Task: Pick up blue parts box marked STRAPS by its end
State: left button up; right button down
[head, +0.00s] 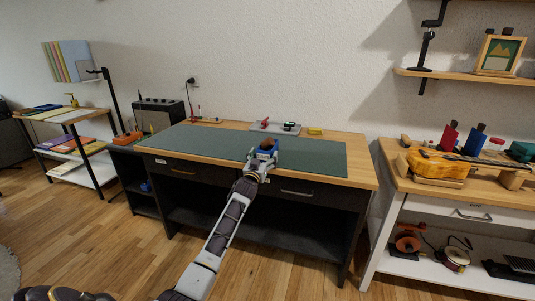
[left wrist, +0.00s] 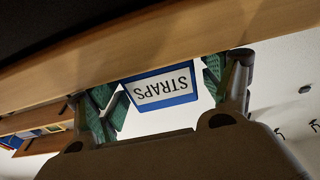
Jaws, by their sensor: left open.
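The blue parts box (head: 266,154) stands on the green mat (head: 315,156) near the front edge of the desk in the head view, with something brown showing in it. In the left wrist view, which is upside down, its end with the white STRAPS label (left wrist: 161,88) faces me. My left gripper (head: 262,165) is at the near end of the box; its open green-padded fingers also show in the left wrist view (left wrist: 160,98), one on either side of the box end. I cannot tell whether the pads touch the box. My right gripper is not in view.
A grey tray (head: 262,127) with small items and a yellow block (head: 315,131) lie at the back of the desk (head: 360,170). The mat around the box is clear. A bench (head: 400,178) with a yellow guitar-like body (head: 437,168) stands at the right.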

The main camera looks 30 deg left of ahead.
pick_arm(q)
jog(key=shift+p, duration=0.3)
dwell(0.5)
jog(key=c, duration=0.9)
jog(key=shift+r, duration=0.1)
jog(key=shift+c, duration=0.4)
jog(key=shift+r+p, duration=1.4)
jog(key=shift+p, duration=0.2)
